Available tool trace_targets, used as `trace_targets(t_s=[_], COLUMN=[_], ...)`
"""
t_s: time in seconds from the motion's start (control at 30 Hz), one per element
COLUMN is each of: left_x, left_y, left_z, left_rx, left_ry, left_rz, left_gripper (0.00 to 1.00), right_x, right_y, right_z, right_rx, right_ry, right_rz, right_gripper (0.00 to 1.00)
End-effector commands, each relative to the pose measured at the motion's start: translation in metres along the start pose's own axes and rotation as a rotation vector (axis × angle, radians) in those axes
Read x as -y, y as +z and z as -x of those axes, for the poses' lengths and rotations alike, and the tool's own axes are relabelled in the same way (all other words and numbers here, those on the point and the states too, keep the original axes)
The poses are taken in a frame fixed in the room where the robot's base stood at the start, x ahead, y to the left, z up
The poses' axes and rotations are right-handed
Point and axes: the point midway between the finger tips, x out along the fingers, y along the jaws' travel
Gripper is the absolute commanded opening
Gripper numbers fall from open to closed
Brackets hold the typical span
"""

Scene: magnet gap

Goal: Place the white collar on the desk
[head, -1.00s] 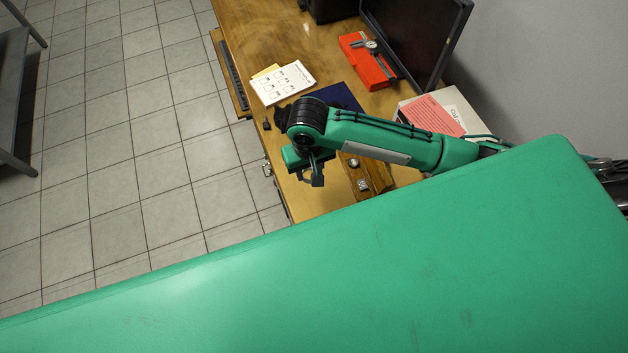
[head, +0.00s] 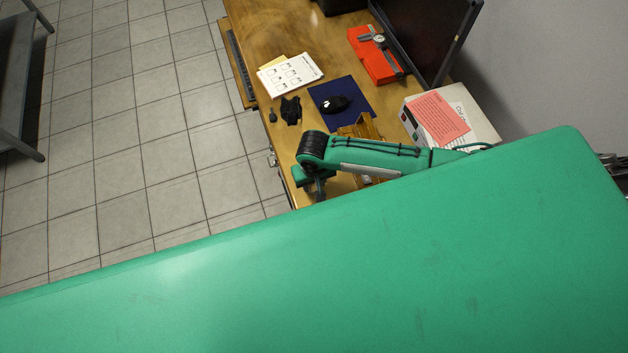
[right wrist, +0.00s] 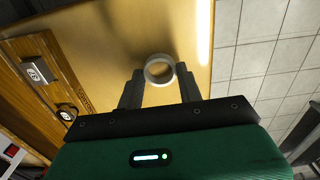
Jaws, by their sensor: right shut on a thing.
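The white collar (right wrist: 147,72) is a short pale ring held between the fingertips of my right gripper (right wrist: 159,78) in the right wrist view. The gripper is shut on it, and the collar is over the bare wooden desk (right wrist: 120,32). I cannot tell whether it touches the desk. In the head view my right gripper (head: 319,190) is near the desk's front-left edge, and the collar is hidden there. The desk top (head: 250,35) also shows in the head view. My left gripper is not in view.
A wooden fixture (right wrist: 55,70) with metal parts lies left of the gripper in the right wrist view. In the head view, a mouse (head: 335,104) on a blue pad (head: 352,88), papers (head: 290,74), a red caliper case (head: 376,62) and a white box (head: 480,125) stand farther back.

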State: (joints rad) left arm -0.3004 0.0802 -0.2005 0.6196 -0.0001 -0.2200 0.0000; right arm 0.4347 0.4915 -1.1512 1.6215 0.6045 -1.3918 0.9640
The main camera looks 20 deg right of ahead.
Motion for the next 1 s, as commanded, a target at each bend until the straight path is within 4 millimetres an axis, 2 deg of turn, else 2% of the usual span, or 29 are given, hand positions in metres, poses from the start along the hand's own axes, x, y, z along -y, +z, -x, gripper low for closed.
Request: trace_targets(t_s=[0.17, 0.2, 0.27, 0.3, 0.67, 0.83, 1.0], left_x=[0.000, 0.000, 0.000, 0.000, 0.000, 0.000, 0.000], left_y=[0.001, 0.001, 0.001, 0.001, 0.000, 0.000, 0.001], left_z=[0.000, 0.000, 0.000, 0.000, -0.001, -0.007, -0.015], left_rx=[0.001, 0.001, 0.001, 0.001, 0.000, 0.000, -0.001], left_ry=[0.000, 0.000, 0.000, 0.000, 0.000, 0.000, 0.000], left_rz=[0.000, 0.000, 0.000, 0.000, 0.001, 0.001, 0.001], left_gripper=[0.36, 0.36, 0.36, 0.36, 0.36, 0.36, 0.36], right_x=[0.000, 0.000, 0.000, 0.000, 0.000, 0.000, 0.000], right_y=[0.000, 0.000, 0.000, 0.000, -0.001, -0.001, -0.002], right_z=[-0.003, -0.002, -0.002, -0.002, 0.004, 0.027, 0.064], right_rx=[0.001, 0.000, 0.000, 0.000, -0.001, -0.003, -0.004], right_ry=[0.000, 0.000, 0.000, 0.000, -0.001, -0.002, -0.004], right_rz=[-0.001, -0.001, -0.001, -0.001, -0.001, -0.001, -0.001], right_gripper=[0.16, 0.44, 0.56, 0.58, 0.58, 0.58, 0.58])
